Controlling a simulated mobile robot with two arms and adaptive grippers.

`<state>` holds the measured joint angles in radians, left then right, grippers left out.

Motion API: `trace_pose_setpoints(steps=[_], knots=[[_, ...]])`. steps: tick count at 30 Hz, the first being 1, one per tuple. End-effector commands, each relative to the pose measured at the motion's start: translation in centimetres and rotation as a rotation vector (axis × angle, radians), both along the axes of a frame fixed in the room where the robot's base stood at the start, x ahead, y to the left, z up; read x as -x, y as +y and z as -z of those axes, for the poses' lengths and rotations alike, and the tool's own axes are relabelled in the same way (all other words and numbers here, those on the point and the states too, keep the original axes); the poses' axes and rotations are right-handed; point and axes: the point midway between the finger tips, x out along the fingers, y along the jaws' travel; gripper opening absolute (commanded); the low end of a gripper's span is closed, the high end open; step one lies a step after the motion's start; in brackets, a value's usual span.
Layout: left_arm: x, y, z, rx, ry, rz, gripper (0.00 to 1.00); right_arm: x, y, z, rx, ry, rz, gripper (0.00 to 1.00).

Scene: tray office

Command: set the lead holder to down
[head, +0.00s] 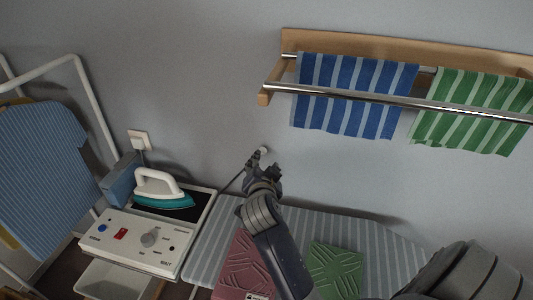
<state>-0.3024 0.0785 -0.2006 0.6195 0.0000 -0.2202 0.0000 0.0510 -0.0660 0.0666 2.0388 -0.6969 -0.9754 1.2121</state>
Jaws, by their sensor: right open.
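A thin dark rod or cord (232,184) rises from beside the iron rest toward my right gripper. A small pale round tip (264,150) shows just at the gripper's fingers. These may be the lead holder, but most of it is hidden behind my gripper. My right gripper (265,164) is open, at the back edge of the ironing board near the wall. Its fingers are beside or around the pale tip; I cannot tell whether they touch it. My left gripper is not in view.
A towel rail (450,107) hangs on the wall above.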

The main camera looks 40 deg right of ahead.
Motion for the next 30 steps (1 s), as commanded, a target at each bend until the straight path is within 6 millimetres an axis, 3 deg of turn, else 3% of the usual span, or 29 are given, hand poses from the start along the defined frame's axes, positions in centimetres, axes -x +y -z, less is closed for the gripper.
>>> trace_pose_setpoints(steps=[15,21,30], knots=[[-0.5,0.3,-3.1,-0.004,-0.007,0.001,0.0,-6.1,-4.4,2.1,-0.001,-0.002,-0.003,0.42],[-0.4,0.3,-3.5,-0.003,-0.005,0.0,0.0,-7.4,-5.3,2.8,-0.002,-0.004,-0.003,0.42],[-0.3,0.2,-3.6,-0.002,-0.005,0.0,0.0,-7.7,-5.6,3.1,-0.004,-0.004,-0.003,0.42]])
